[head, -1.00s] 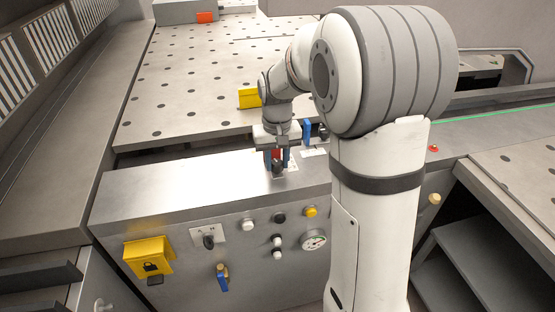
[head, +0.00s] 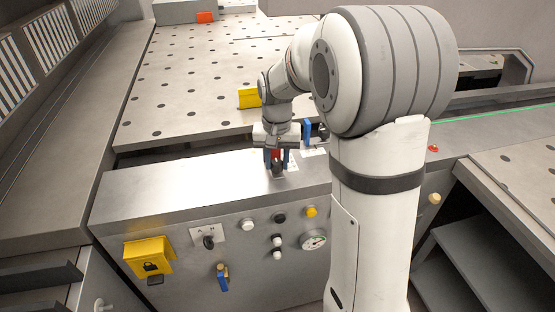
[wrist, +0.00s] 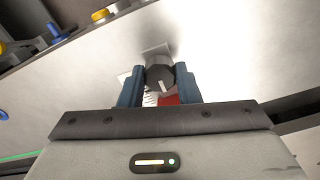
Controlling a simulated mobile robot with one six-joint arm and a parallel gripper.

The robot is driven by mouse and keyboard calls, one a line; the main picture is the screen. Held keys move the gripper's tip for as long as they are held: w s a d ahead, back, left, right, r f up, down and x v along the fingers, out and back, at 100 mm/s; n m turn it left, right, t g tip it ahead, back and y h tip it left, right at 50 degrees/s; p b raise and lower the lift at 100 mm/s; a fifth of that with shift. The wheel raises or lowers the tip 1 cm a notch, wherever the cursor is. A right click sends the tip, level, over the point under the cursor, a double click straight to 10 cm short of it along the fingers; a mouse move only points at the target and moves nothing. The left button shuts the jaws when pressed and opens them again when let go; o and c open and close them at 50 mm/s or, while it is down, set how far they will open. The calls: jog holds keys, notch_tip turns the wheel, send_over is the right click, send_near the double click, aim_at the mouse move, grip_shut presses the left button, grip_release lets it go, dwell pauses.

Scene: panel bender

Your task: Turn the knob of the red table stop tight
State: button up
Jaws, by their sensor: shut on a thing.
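The red table stop (wrist: 171,100) is partly hidden between my fingers in the wrist view; a bit of its red also shows in the head view (head: 275,154). Its dark round knob (wrist: 159,77) has a white pointer line and sits between my two blue fingers. My gripper (head: 280,166) points down at the metal ledge and is shut on the knob, one finger on each side. A pale label plate (head: 291,167) lies on the ledge beside the knob.
A blue lever (head: 307,132) stands close to the right of my gripper. A yellow block (head: 249,98) sits on the perforated table (head: 180,90) behind. The front panel (head: 190,270) carries buttons and a gauge (head: 313,239). The ledge (head: 170,185) to the left is bare.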

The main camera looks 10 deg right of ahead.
aim_at(277, 162)
jog(key=o, duration=1)
notch_tip(277, 162, up, 8)
jog(key=shift+f, duration=0.1)
jog(key=s+f+n+t, duration=0.1)
jog(key=s, duration=0.6)
jog(key=s+f+n, duration=0.1)
jog(key=s, duration=0.6)
jog(key=s+f+n+t, duration=0.1)
jog(key=s, duration=0.6)
jog(key=shift+s+d+f+t, duration=0.15)
jog(key=shift+s+d+t, duration=0.05)
jog(key=shift+s+t, duration=0.1)
